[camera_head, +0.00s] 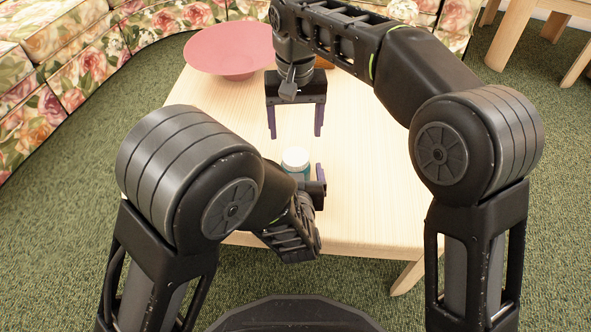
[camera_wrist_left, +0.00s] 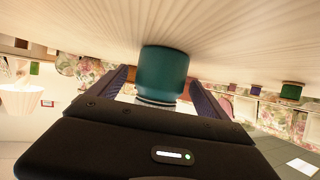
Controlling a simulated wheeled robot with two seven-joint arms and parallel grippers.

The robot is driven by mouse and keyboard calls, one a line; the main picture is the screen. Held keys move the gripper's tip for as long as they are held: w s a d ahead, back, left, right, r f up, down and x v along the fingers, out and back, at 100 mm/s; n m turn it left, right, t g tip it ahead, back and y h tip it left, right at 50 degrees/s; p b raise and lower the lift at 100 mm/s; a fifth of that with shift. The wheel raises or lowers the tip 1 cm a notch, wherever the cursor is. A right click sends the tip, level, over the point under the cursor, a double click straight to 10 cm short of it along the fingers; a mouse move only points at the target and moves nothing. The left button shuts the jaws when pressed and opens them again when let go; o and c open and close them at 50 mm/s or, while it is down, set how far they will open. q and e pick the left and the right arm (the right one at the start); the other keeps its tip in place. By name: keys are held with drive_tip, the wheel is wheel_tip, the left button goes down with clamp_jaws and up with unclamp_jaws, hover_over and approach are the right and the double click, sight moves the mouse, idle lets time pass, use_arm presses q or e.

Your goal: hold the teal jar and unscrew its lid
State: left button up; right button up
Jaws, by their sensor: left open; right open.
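The teal jar (camera_wrist_left: 163,72) stands on the pale wooden table (camera_head: 372,185). Its white lid (camera_head: 295,157) shows in the head view, with a strip of teal below it; my left arm hides much of the body. My left gripper (camera_head: 312,181) is low at the jar. The left wrist view, which is upside down, shows its two fingers on either side of the jar, apart, with gaps to the jar. My right gripper (camera_head: 295,133) points down with its fingers wide apart. It is empty and appears above the lid.
A wide pink bowl (camera_head: 228,48) stands at the table's back left. An orange-brown object (camera_head: 323,62) is partly hidden behind my right gripper. A floral sofa (camera_head: 75,60) curves behind the table. The table's right side is clear.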

use_arm(q)
drive_tip(key=shift+x, duration=0.9)
drive_tip(key=shift+c, duration=0.3)
clamp_jaws()
